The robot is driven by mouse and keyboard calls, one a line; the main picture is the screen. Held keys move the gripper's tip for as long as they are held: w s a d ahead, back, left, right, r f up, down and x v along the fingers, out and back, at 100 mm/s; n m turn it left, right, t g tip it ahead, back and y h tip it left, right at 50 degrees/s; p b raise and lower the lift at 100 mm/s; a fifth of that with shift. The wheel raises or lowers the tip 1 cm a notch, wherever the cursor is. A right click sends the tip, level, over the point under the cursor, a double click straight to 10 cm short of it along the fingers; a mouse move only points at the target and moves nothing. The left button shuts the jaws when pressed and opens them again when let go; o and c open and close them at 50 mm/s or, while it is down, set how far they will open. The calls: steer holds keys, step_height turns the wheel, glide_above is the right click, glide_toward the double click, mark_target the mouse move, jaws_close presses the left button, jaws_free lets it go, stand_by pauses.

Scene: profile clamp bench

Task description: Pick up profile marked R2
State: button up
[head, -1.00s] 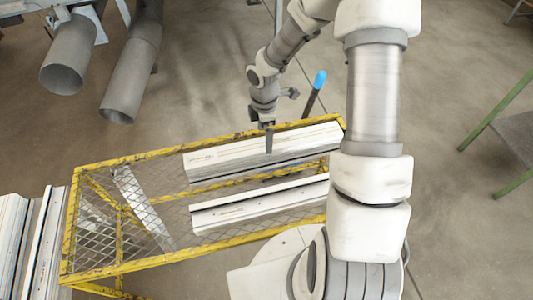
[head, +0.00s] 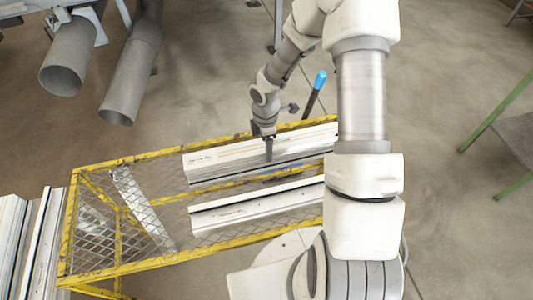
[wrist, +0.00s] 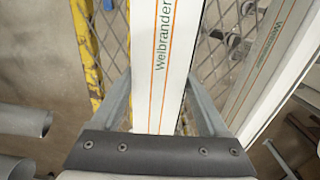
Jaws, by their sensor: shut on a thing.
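Two long white profiles lie side by side on a yellow-framed mesh rack in the head view, a far one (head: 215,160) and a near one (head: 240,212). My gripper (head: 268,158) reaches down onto the far profile, around its middle. In the wrist view the profile between my fingers (wrist: 162,95) is white with orange lines and the print "Welbrander" (wrist: 163,40). My gripper is shut on this profile, a finger on each side. I cannot read an R2 mark on either profile, and I cannot tell whether the held one is clear of the mesh.
More profiles (head: 38,245) lie at the far left. Two grey pipes (head: 130,85) are at the upper left. A blue-tipped handle (head: 320,80) rises behind the rack. A green-framed table (head: 500,130) stands at the right.

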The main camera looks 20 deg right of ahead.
jaws_close()
steer(key=shift+r, duration=0.2)
